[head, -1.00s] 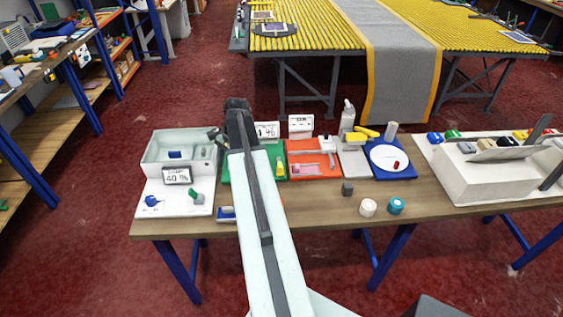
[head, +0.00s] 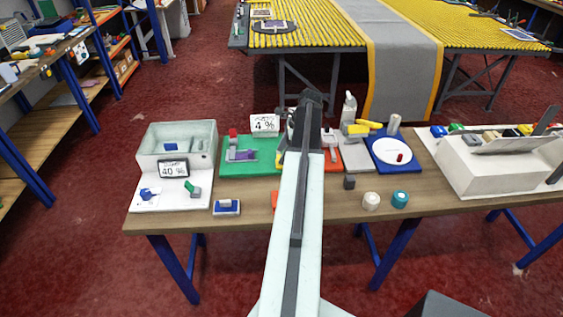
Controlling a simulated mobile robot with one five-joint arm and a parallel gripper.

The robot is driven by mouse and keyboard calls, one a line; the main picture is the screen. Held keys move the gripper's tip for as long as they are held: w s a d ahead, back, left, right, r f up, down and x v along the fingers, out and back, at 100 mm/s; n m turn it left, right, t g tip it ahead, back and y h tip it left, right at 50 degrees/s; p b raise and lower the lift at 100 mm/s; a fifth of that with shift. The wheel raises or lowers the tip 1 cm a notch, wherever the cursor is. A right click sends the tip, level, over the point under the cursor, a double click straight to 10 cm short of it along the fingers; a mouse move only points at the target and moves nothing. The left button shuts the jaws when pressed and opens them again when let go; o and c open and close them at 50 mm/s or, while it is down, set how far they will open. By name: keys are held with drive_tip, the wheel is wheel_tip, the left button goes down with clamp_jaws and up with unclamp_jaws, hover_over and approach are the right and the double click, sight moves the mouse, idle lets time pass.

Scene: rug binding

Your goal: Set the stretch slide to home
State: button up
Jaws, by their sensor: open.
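A green board (head: 262,166) on the bench carries a purple bar (head: 242,155) and a red-topped grey block (head: 233,138). A small sign behind it (head: 264,124) reads about "4 %". The orange board (head: 331,185) to its right has a pale upright lever (head: 331,148), and my arm hides much of it. Neither board has a readable name, so I cannot tell which holds the stretch slide. My gripper (head: 304,100) is open, seen from behind, at the back of the orange board. The area in front of its fingers is hidden.
A white tray unit (head: 145,190) showing "40 %" stands at the left. A bottle (head: 349,108), a blue board with a white disc (head: 382,150) and a large white box (head: 475,175) are to the right. A dark cube (head: 349,182) and two small pots (head: 371,200) lie near the front edge.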

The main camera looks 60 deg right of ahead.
drive_tip(key=shift+b+x, duration=0.4)
drive_tip(key=shift+x, duration=0.65)
drive_tip(key=shift+r, duration=0.1)
clamp_jaws()
drive_tip(key=shift+d, duration=0.1)
idle(0.3)
